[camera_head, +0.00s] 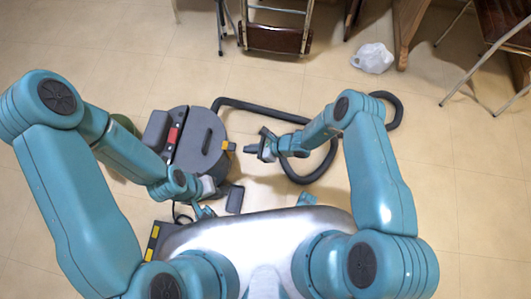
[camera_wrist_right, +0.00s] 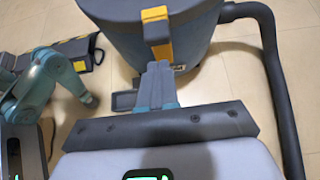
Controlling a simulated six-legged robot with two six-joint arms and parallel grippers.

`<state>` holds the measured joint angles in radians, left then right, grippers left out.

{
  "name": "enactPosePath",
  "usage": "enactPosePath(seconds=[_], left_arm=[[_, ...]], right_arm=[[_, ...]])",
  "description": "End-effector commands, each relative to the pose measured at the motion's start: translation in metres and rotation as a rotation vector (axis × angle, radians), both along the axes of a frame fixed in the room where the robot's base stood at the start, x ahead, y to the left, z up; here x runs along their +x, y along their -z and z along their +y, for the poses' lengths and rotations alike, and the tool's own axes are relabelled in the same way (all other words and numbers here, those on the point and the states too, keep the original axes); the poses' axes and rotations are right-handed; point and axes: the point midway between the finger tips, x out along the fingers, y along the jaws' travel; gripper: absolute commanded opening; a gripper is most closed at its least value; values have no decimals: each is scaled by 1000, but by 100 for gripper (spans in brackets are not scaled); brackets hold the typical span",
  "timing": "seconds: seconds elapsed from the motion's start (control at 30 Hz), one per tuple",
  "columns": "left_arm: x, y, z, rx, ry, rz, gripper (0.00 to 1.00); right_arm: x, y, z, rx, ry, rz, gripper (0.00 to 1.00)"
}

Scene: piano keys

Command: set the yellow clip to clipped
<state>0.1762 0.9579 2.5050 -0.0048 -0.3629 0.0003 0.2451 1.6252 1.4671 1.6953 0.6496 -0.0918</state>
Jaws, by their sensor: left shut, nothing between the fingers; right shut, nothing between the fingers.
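The yellow clip (camera_head: 229,146) sits on the side of a grey vacuum cleaner (camera_head: 203,140). In the right wrist view the clip (camera_wrist_right: 157,28) is upright on the drum wall, with an orange-grey upper part and a yellow lower part. Whether it is latched I cannot tell. My right gripper (camera_head: 250,149) is shut and empty, just right of the clip; in the right wrist view its fingertips (camera_wrist_right: 157,68) are just below the clip, and contact cannot be told. My left gripper (camera_head: 205,211) is shut and empty, low in the head view, below the vacuum cleaner.
A black hose (camera_head: 262,109) runs from the vacuum cleaner and loops around my right forearm; it also shows at the right of the wrist view (camera_wrist_right: 275,80). A dark part with yellow marks (camera_head: 152,243) lies lower left. A white bag (camera_head: 372,58) and chairs stand farther back.

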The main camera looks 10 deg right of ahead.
Motion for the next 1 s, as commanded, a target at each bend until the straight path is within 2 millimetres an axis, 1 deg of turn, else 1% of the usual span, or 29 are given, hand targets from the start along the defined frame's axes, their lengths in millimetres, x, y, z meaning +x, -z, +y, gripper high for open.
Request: enactPosePath(seconds=[0.17, 0.5, 0.87, 1.0], left_arm=[[0, -1, 0, 0, 0, -1, 0], [0, -14, 0, 0, 0, -1, 0], [0, -13, 0, 0, 0, -1, 0], [0, -10, 0, 0, 0, -1, 0]], right_arm=[[0, -1, 1, 2, -1, -1, 0], [1, -17, 2, 3, 0, -3, 0], [1, -16, 0, 3, 0, -3, 0], [1, -14, -7, 3, 2, -2, 0]])
